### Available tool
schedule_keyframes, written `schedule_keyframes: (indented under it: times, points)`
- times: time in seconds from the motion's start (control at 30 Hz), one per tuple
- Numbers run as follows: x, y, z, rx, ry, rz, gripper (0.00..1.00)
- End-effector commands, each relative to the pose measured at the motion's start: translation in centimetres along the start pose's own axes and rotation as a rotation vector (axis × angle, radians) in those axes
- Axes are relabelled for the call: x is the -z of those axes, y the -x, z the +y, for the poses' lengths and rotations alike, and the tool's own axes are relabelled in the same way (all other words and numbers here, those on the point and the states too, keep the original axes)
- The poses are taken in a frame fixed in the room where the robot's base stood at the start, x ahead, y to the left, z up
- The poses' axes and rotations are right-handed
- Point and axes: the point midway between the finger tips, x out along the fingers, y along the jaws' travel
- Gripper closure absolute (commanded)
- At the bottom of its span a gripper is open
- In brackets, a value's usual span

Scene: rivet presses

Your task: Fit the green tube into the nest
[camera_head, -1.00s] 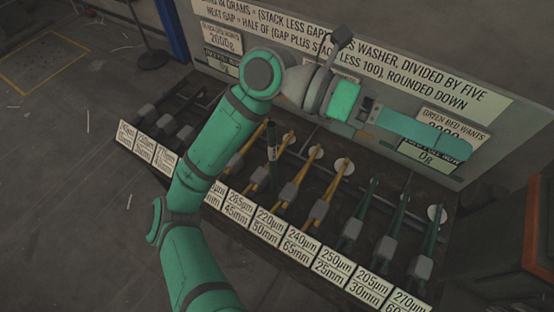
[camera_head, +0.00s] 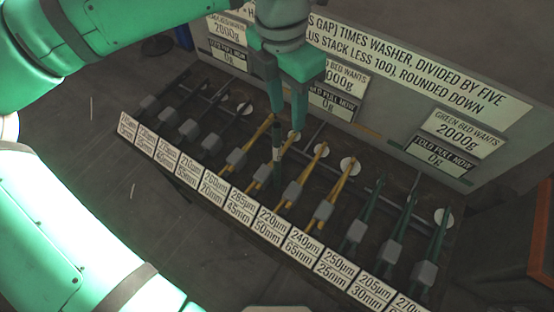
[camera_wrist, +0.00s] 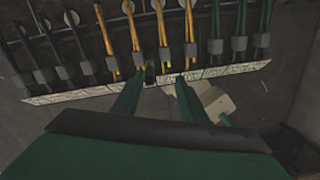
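A thin dark green tube (camera_head: 277,148) with a pale band near its top stands roughly upright among the yellow rods of the bench in the head view. My gripper (camera_head: 287,118) points down just above and beside the tube's top, with its two green fingers apart. In the wrist view my gripper (camera_wrist: 157,82) also shows spread fingers, and a small dark round end (camera_wrist: 149,75), possibly the tube's top, lies between the tips. I cannot tell whether a finger touches the tube. I cannot make out which part is the nest.
A bench (camera_head: 190,190) carries a row of dark, yellow and green rods with grey blocks and white discs. Labels (camera_head: 240,207) with sizes line its front edge. A sign board (camera_head: 400,85) stands behind, with a "green bed wants 2000g" plate (camera_head: 464,133). Open floor lies left.

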Motion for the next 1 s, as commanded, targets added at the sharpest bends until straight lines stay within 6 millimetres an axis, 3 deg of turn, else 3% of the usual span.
schedule_keyframes:
  times: [0.17,0.5,0.77,1.0]
  points:
    - [1.2,0.3,1.5,-0.059,0.031,0.045,0.61]
    - [1.5,-4.2,1.8,-0.061,0.033,0.049,0.61]
    - [1.7,-5.9,1.8,-0.06,0.032,0.047,0.61]
    - [2.0,-9.2,1.7,-0.059,0.032,0.048,0.61]
